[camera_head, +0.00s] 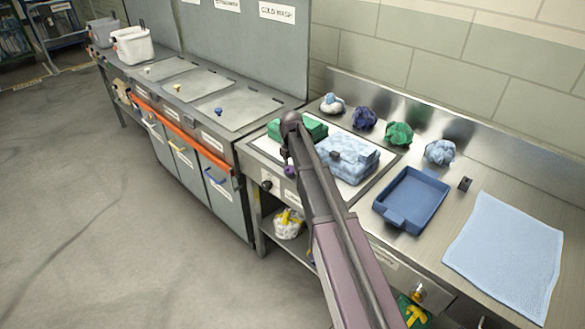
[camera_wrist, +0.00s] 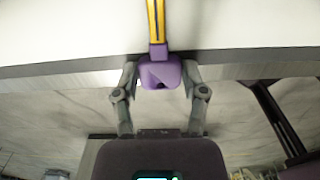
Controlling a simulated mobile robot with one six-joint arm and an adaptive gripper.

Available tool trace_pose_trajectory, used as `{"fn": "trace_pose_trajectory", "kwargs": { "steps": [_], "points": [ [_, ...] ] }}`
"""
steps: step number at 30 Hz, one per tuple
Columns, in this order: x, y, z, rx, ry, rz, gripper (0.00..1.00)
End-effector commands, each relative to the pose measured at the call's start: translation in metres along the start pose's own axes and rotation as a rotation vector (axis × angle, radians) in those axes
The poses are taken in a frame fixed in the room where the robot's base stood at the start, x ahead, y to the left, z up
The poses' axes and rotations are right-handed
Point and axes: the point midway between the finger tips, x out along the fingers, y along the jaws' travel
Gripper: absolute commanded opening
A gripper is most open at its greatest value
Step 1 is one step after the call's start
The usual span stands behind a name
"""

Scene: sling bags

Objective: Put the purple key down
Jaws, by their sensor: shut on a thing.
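The purple key (camera_wrist: 160,72) shows in the wrist view with its purple head between the two grey fingers of my gripper (camera_wrist: 161,80). The fingers are shut on it from both sides. In the head view my gripper (camera_head: 291,160) is at the front left of the right-hand counter, near a green folded bundle (camera_head: 297,130). A small purple bit of the key (camera_head: 290,171) shows beside it. My arm hides part of the counter there.
A blue patterned folded bundle (camera_head: 348,157) lies right of my arm. Several rolled bundles stand along the back wall. A blue tray (camera_head: 412,199), a small dark block (camera_head: 464,184) and a light blue towel (camera_head: 503,256) lie further right. Small yellow and blue pieces sit on the left counter (camera_head: 195,85).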

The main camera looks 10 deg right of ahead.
Motion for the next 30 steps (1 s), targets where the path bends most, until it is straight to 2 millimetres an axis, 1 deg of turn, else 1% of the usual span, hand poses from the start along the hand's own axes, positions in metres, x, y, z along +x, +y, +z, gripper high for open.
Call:
{"fn": "trace_pose_trajectory", "kwargs": {
  "steps": [8, 14, 20, 21, 30],
  "points": [
    [-0.008, 0.000, 0.000, 0.000, 0.000, 0.000, 0.13],
    [-0.023, 0.000, 0.000, 0.000, 0.000, 0.000, 0.13],
    [-0.041, 0.000, 0.000, 0.001, 0.000, 0.000, 0.13],
    [-0.038, -0.012, -0.008, 0.001, 0.000, 0.000, 0.13],
    [-0.043, -0.070, -0.050, 0.001, 0.000, 0.000, 0.13]
  ]
}}
